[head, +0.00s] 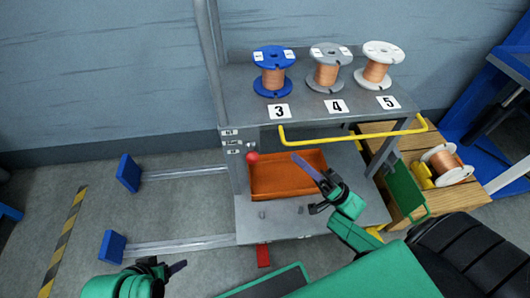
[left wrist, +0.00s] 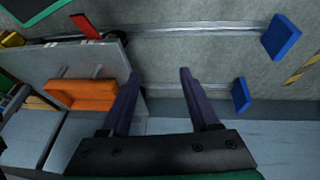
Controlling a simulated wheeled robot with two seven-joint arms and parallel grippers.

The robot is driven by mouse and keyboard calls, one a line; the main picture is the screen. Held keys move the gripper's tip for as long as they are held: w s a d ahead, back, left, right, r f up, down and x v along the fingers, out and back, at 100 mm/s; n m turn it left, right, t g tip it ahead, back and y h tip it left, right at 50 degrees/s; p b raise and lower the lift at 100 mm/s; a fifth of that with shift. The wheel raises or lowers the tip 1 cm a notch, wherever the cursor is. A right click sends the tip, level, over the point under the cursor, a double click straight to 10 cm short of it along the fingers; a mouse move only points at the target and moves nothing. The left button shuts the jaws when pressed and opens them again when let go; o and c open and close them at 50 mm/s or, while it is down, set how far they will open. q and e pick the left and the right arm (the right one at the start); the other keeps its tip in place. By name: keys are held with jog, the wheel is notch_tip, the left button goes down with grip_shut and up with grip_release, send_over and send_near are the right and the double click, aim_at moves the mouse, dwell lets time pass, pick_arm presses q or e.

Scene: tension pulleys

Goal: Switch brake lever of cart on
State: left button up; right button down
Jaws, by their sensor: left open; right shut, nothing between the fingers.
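The grey cart (head: 228,90) stands in the middle of the head view. A red pedal-like lever (head: 263,255) sticks out at its lower front edge and also shows in the left wrist view (left wrist: 84,26). A red ball knob (head: 252,157) sits at the cart's left post; which is the brake lever I cannot tell. My left gripper (head: 178,267) is at the bottom left, left of the red lever and apart from it. In the left wrist view its fingers (left wrist: 159,78) are open with nothing between. My right gripper (head: 297,159) is shut and empty before the orange tray (head: 285,190).
Blue (head: 273,70), grey (head: 327,70) and white (head: 378,65) spools stand on the cart's top. A yellow bar (head: 350,138) runs along its front. Blue stops (head: 128,172) and floor rails (head: 185,172) lie left. A wooden pallet (head: 400,200) stands right.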

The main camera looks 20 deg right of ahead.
jog(key=x, duration=1)
pick_arm(q)
jog(key=shift+w+d+f+t+h+b, duration=0.3)
jog(key=shift+w+d+f+t, duration=0.1)
jog(key=shift+w+d+f, duration=0.25)
pick_arm(e)
jog(key=a+f, duration=0.1)
jog(key=s+a+f, duration=0.1)
jog(key=f, duration=0.1)
jog(key=shift+s+a, duration=0.1)
jog(key=shift+s, duration=0.05)
pick_arm(q)
jog(key=shift+s, duration=0.15)
pick_arm(e)
jog(key=shift+f, duration=0.1)
